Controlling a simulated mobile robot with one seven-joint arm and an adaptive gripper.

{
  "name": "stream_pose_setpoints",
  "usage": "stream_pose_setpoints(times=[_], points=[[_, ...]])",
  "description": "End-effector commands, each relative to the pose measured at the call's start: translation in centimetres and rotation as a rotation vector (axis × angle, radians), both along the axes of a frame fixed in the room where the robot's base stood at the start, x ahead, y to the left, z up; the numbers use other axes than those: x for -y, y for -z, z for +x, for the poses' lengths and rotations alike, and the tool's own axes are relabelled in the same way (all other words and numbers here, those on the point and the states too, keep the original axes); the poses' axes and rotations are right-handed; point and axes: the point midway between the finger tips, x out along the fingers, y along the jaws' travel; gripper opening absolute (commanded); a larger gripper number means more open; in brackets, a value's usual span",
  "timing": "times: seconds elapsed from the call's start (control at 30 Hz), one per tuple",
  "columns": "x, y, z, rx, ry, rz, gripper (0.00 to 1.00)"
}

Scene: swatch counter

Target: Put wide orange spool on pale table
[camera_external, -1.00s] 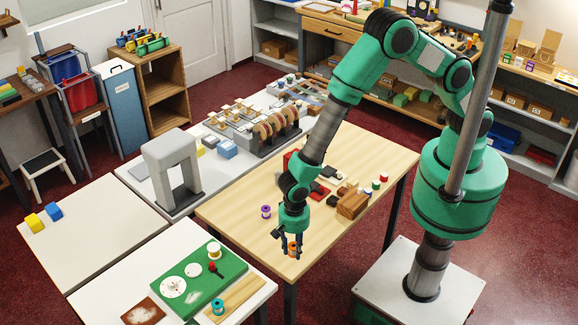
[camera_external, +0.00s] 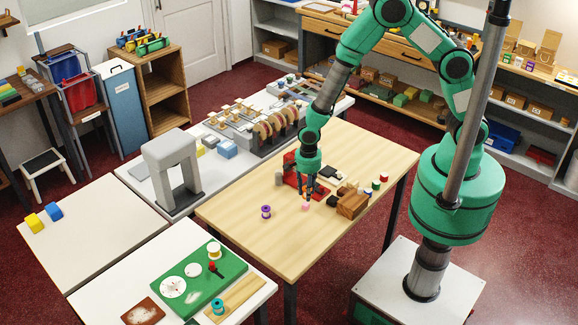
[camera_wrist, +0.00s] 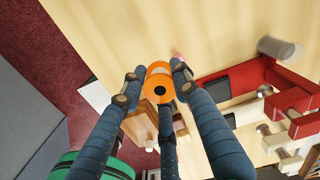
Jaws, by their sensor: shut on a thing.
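The wide orange spool (camera_wrist: 150,86) shows in the wrist view with its dark centre hole facing the camera. My gripper (camera_wrist: 156,78) is shut on it, with fingers on both sides. In the external view my gripper (camera_external: 306,193) points down above the light wood table (camera_external: 250,233); the orange spool cannot be made out there. A pale, cream-white table (camera_external: 105,245) stands at the left, largely bare. Another white-topped table (camera_external: 120,285) stands in front of it.
Near my gripper are a small pink item (camera_external: 305,206), a purple spool (camera_external: 266,211), a red device (camera_external: 291,175) and a wooden box (camera_external: 352,205). A grey arch (camera_external: 170,160) stands behind the left tables. A green mat (camera_external: 205,275) holds small items.

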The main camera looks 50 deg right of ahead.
Motion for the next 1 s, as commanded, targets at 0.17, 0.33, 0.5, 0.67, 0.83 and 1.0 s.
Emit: stream_pose_setpoints(times=[0.17,0.33,0.5,0.67,0.83,1.0], points=[[5.4,0.2,1.1,0.0,0.086,0.001,0.12],[10.3,0.4,1.5,0.0,0.165,0.001,0.12],[15.0,0.6,1.4,0.0,0.243,0.001,0.12],[19.3,0.9,0.9,0.0,0.317,0.001,0.12],[23.6,1.1,-0.1,-0.001,0.396,0.001,0.12],[27.7,1.5,-1.4,0.001,0.475,0.002,0.12]])
